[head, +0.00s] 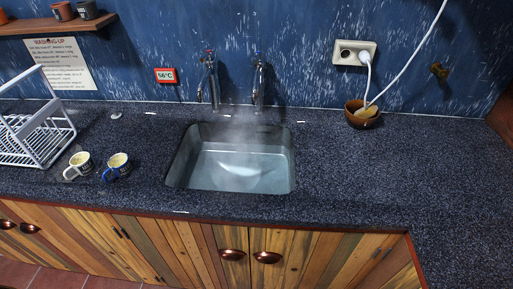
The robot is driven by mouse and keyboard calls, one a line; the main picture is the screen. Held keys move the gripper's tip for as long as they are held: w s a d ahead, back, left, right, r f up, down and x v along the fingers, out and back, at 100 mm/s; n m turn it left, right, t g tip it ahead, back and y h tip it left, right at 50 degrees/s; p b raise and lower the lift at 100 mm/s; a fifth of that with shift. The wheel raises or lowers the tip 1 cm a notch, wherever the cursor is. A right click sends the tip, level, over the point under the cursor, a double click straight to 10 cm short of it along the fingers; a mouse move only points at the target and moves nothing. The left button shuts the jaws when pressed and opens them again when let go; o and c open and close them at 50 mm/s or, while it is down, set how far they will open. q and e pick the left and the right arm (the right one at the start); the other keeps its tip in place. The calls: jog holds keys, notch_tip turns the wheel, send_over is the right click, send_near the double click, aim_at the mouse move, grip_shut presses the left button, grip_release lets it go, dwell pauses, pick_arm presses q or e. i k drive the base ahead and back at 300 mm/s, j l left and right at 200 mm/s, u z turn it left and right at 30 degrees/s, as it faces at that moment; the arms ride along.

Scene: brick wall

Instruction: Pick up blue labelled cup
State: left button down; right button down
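Two cups stand side by side on the dark speckled counter, left of the sink. The right cup (117,166) is mostly blue outside with a yellowish inside, and its handle points to the lower left. The left cup (78,165) is pale cream with dark marks on its side, and its handle also points left. The lettering on either cup is too small to read. Neither of my grippers is in the head view.
A white dish rack (40,135) stands close by on the left. The steaming sink (180,172) holds water, with two taps (259,82) behind. A brown bowl (353,117) sits at the back right by a socket (354,53) with a cable. The right counter is clear.

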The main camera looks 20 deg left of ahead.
aim_at(117, 169)
jog(key=u, duration=1.75)
